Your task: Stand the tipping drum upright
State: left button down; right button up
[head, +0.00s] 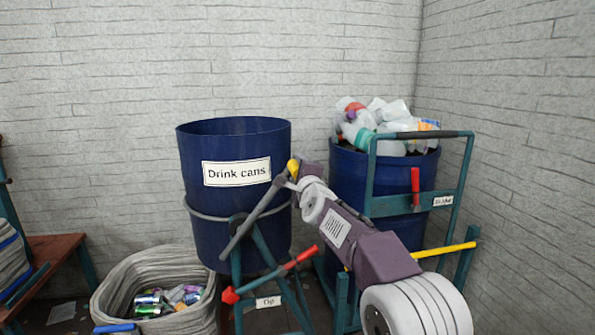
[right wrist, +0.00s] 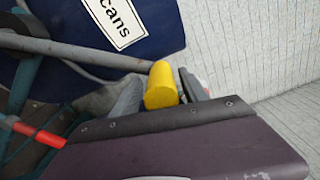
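The blue drum (head: 225,205) labelled "Drink cans" hangs in a teal stand (head: 265,255) at centre, mouth up, with a slight lean. Its inside looks empty as far as I see. A grey tipping lever (head: 252,217) runs up across its front to a yellow grip (head: 292,168). My right gripper (head: 297,172) is at that grip. In the right wrist view the yellow grip (right wrist: 161,86) sits between my fingers, which appear closed on it. The drum's side (right wrist: 150,55) shows behind. My left gripper is out of view.
A grey bin (head: 125,280) with several drink cans (head: 165,300) stands below left. A red-handled lever (head: 300,258) is on the stand by a "Tip" label. A second blue drum (head: 345,180), full of plastic bottles (head: 385,120), stands right behind my arm. A wooden bench (head: 50,255) is at left.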

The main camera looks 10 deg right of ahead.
jog(key=shift+a, duration=0.1)
jog(key=shift+s, duration=0.3)
jog(key=s+b, duration=0.2)
jog(key=s, duration=0.6)
jog(key=shift+s, duration=0.25)
